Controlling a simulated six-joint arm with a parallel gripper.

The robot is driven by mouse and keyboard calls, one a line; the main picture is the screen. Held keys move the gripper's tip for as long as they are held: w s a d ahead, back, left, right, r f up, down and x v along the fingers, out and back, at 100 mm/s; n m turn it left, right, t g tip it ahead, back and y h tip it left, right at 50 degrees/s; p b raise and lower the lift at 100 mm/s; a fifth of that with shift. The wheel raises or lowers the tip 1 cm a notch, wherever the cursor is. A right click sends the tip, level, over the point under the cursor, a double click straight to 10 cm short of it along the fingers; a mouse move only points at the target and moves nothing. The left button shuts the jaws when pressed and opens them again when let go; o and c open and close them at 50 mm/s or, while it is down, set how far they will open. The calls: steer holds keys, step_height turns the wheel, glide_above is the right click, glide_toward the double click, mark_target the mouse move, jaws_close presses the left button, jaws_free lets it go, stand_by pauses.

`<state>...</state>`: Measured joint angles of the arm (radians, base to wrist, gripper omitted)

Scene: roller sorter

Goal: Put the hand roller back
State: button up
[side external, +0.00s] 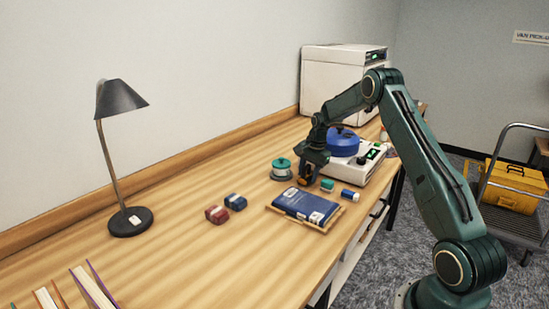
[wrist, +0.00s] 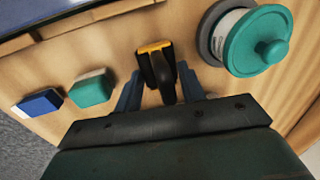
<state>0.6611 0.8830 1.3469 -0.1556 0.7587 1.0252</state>
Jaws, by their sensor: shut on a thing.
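My gripper (side external: 308,172) points down low over the wooden bench, in front of a white device with a blue round top. In the wrist view my gripper (wrist: 160,88) has its two fingers on either side of the black part of a black and yellow tool, which I take to be the hand roller (wrist: 156,62). It is shut on this tool. In the side view the hand roller (side external: 303,183) shows only as a small orange-brown patch under the fingers. I cannot tell whether it touches the bench.
A teal-lidded round container (side external: 281,168) stands close left of my gripper. A teal block (side external: 327,185) and a blue block (side external: 349,195) lie right. The white device (side external: 364,165) stands behind.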

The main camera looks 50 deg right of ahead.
steer(key=o, duration=1)
steer(key=shift+f, duration=0.1)
steer(key=shift+c, duration=0.2)
step_height(320, 180, up, 12)
steer(key=s, duration=0.2)
steer(key=shift+s, duration=0.1)
